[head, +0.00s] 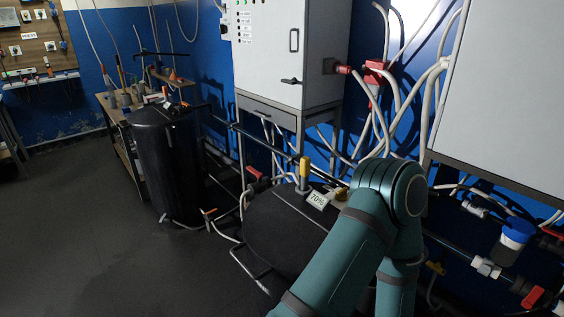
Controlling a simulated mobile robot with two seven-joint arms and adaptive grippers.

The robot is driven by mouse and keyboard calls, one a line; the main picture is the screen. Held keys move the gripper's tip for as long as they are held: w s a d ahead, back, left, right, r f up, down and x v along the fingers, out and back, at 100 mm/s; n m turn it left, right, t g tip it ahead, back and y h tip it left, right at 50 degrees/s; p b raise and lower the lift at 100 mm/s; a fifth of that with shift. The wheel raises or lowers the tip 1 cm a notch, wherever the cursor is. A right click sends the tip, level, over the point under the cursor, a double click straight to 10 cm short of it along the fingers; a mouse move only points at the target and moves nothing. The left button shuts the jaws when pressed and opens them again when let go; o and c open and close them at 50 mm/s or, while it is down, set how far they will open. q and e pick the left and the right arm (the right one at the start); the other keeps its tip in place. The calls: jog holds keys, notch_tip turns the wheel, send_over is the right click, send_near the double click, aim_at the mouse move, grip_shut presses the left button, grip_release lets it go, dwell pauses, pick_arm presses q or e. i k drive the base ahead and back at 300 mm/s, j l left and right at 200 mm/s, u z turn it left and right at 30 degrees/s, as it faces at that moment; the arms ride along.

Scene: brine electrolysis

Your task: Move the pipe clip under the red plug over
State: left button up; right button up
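A red plug (340,68) sticks out of the right side of the grey cabinet. A second red connector (375,71) is just to its right on the blue wall, with pale cables running from it. I cannot make out a pipe clip with certainty below either one. Another red fitting (533,297) is on the pipework at the lower right. A teal arm of mine rises from the bottom edge and bends at its top, hiding part of the wall and pipes. Neither gripper is in view.
A black drum (168,165) stands left of centre. A wide black tank (270,232) with a "70%" sign (317,200) is beside my arm. The grey cabinet (270,50) and a large pale box (515,100) overhang the pipes. Open floor (75,230) lies left.

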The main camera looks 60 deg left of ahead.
aim_at(290, 160)
jog(key=k+u, duration=0.2)
jog(key=u, duration=1.7)
jog(key=i+j+u, duration=0.85)
jog(key=i, duration=0.25)
jog(key=i+u, duration=0.35)
jog(key=i, duration=0.3)
jog(key=i+z, duration=0.4)
jog(key=i+j+z, duration=0.15)
jog(key=z, duration=0.25)
jog(key=i+j+z, duration=0.2)
jog(key=z, duration=0.2)
jog(key=i+j+z, duration=0.15)
jog(key=z, duration=0.25)
jog(key=i+j+z, duration=0.1)
jog(key=j+z, duration=0.15)
jog(key=z, duration=0.2)
jog(key=i+j+z, duration=0.1)
jog(key=z, duration=0.3)
jog(key=j+z, duration=0.85)
